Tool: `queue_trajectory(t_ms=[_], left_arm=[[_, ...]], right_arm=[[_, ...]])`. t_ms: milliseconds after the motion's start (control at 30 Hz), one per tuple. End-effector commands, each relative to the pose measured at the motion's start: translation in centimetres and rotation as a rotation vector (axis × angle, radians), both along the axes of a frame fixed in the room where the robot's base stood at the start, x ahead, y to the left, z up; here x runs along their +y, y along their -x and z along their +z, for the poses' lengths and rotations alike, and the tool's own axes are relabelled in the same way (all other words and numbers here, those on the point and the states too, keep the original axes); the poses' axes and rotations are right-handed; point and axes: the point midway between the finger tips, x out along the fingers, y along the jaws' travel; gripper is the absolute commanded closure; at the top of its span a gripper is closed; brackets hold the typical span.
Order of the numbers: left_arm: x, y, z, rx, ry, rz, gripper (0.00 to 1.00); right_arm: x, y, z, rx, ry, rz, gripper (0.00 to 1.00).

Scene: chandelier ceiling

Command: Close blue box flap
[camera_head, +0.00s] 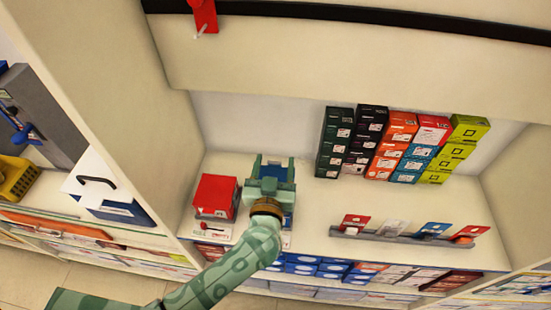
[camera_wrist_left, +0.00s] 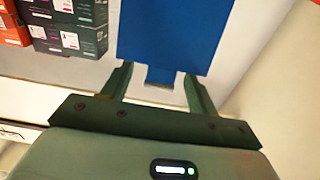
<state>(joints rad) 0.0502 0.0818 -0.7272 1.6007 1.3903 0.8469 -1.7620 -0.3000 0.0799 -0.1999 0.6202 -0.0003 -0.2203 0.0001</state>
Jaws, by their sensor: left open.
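The blue box shows in the left wrist view as a broad flat blue panel (camera_wrist_left: 175,35) with a small tab at its near edge. The tab lies between the two fingers of my left gripper (camera_wrist_left: 158,78), which are apart. Whether they touch the blue panel I cannot tell. In the head view my left gripper (camera_head: 273,165) is over the shelf and covers most of the blue box (camera_head: 288,219). Only small blue patches show around it, so the full state of the flap is hidden. My right gripper is not in view.
A red box (camera_head: 215,196) stands close to the left of my gripper. Stacked coloured boxes (camera_head: 395,145) stand at the back right. A grey rack with cards (camera_head: 405,237) lies along the front right. The shelf middle (camera_head: 330,200) is clear. A side panel (camera_head: 110,100) rises at left.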

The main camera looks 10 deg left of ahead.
Motion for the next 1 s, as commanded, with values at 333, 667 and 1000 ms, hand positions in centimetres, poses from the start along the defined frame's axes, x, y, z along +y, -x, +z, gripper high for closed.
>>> queue_trajectory(t_ms=[333,667,1000], left_arm=[[0.0,-2.4,0.0,0.001,0.001,0.0,0.41],[0.0,-2.4,0.0,0.0,0.001,0.0,0.85],[0.0,-1.9,-0.3,-0.034,-0.001,-0.001,1.0]], right_arm=[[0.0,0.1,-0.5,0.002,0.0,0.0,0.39],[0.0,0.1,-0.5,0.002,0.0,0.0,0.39],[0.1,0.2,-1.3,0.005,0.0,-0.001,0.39]])
